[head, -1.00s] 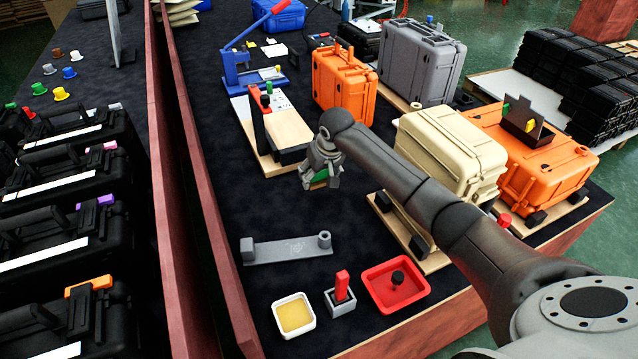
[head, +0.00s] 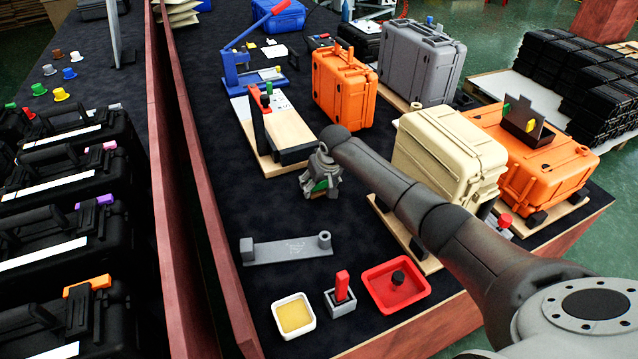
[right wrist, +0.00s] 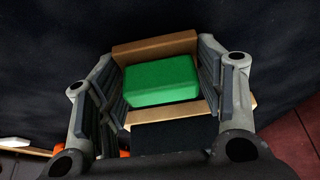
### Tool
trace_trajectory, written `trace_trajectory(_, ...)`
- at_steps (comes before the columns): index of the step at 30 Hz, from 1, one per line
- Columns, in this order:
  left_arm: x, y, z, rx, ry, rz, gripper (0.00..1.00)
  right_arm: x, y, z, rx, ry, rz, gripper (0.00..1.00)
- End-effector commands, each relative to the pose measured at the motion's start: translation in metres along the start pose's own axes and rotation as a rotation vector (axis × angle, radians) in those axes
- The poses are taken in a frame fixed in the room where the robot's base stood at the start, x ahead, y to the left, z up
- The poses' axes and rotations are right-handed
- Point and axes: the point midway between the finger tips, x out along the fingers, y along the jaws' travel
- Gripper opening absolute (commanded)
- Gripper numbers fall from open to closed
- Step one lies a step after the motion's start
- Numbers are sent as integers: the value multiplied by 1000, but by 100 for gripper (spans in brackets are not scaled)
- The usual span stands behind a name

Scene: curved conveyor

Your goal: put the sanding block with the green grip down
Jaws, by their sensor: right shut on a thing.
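The sanding block with the green grip (right wrist: 162,82) is between the fingers of my right gripper (head: 321,190), which is shut on it. In the right wrist view, the green grip sits on a tan body with a dark face along its lower side, and the pads clasp its left and right sides. In the head view only a small green part of it shows under the wrist, low over the dark table. I cannot tell whether the block touches the table. My left gripper is not in view.
A grey fixture bar (head: 288,250), a white tray with yellow contents (head: 294,315), a red-handled stamp (head: 341,290) and a red tray (head: 368,283) stand in front. A wooden stand (head: 285,133) is behind, a beige case (head: 445,155) right. Bare dark tabletop surrounds the gripper.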

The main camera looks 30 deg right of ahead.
Motion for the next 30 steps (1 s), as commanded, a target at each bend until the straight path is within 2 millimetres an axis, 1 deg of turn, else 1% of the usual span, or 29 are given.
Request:
trace_trajectory(10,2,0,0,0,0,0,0,12,0,6,-1,-4,-1,36)
trace_trajectory(11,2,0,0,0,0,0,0,12,0,7,-1,-5,0,64)
trace_trajectory(15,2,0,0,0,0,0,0,13,0,9,0,-10,0,82)
trace_trajectory(26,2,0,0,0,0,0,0,13,0,9,0,-12,2,83)
trace_trajectory(30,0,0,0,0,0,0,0,6,0,6,-1,-9,2,83)
